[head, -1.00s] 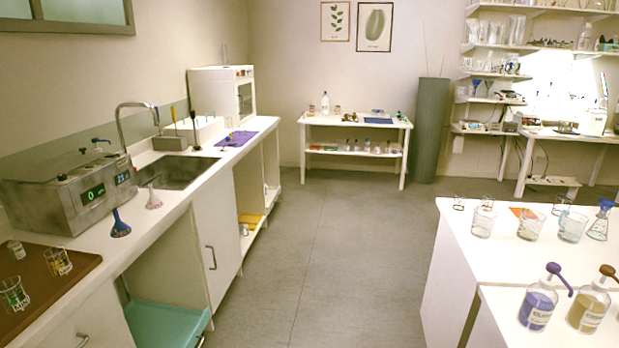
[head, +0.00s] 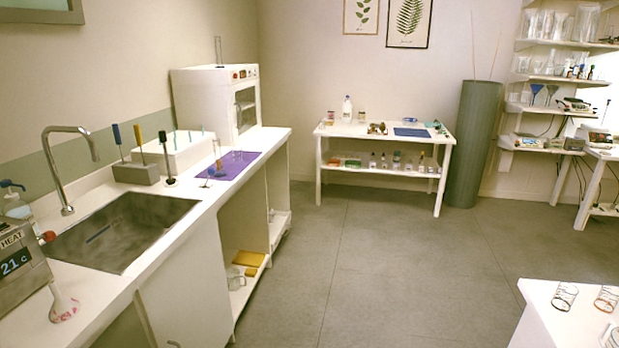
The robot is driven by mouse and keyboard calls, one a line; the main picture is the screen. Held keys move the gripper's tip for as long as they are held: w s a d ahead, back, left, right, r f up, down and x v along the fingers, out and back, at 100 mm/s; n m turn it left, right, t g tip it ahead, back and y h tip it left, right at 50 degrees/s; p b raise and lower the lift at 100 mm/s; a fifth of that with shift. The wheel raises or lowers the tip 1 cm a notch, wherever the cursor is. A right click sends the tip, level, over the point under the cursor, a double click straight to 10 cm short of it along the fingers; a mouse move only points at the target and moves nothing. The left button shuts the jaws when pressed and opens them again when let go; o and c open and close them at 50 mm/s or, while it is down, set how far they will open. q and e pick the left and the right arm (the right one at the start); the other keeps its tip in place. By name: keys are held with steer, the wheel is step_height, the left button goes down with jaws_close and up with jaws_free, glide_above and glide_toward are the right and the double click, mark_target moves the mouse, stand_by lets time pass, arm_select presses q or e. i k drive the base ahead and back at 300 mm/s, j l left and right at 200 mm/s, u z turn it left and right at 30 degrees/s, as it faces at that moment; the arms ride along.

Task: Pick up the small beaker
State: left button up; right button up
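Two small clear glass vessels that look like small beakers stand on the white table at the lower right. One small beaker (head: 565,296) has dark marks, and another small beaker (head: 606,298) beside it has reddish marks. I cannot tell which of these is the small beaker of the task. Neither of my grippers is in view.
The left counter (head: 105,288) holds a sink (head: 120,232), a steel heating bath (head: 20,265), a purple mat (head: 228,165) and a white oven (head: 215,103). A white shelf table (head: 385,150) and a grey column (head: 472,145) stand at the back. The middle floor (head: 390,260) is clear.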

mark_target(237, 150)
steer(key=i+u, duration=0.1)
steer(key=i, duration=0.6)
steer(key=i+l+u, duration=0.1)
steer(key=i, duration=0.55)
steer(key=i+l+u, duration=0.15)
steer(key=i, duration=0.55)
